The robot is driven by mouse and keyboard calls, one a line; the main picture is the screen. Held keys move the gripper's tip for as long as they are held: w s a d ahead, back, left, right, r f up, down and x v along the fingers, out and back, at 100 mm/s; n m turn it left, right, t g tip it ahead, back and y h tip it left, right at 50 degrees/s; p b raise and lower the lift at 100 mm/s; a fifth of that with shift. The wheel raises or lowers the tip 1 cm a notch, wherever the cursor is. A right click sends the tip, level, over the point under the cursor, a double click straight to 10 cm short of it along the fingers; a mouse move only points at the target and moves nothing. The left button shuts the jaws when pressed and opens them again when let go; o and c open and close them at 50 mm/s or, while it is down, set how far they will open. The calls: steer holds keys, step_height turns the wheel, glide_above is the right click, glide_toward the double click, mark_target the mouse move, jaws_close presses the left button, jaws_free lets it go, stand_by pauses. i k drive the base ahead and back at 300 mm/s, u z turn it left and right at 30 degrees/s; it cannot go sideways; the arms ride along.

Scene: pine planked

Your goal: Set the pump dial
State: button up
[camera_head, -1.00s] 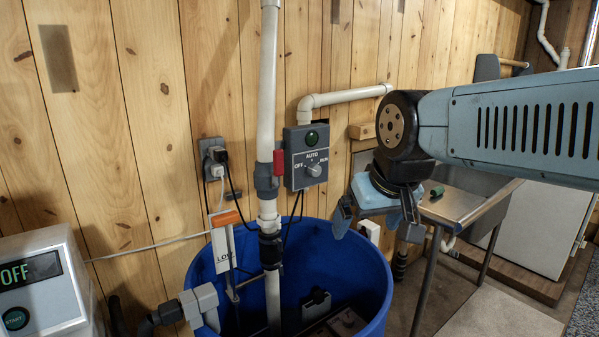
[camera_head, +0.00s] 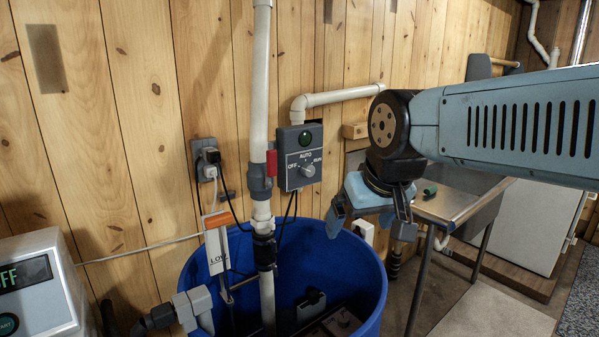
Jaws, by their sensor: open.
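The pump control box (camera_head: 291,180) is a grey panel on the plank wall, marked OFF, AUTO and RUN. Its dial (camera_head: 308,170) is a light grey knob below the labels. The knob seems to point up and right, toward RUN, but it is small. A dark green lamp (camera_head: 306,138) sits above the labels. My gripper (camera_head: 369,228) hangs to the right of the box and lower, fingers downward, open and empty. It is apart from the dial, which is in plain view.
A white standpipe (camera_head: 263,105) with a red-handled valve (camera_head: 271,163) stands just left of the box. A blue tub (camera_head: 365,290) is below. A steel sink table (camera_head: 450,212) is at right. A display unit (camera_head: 40,285) is at lower left.

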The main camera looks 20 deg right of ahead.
mark_target(307, 170)
steer(key=u, duration=0.1)
steer(key=k, duration=1.45)
steer(key=z, duration=0.55)
steer(key=i, duration=1)
steer(key=u, duration=0.05)
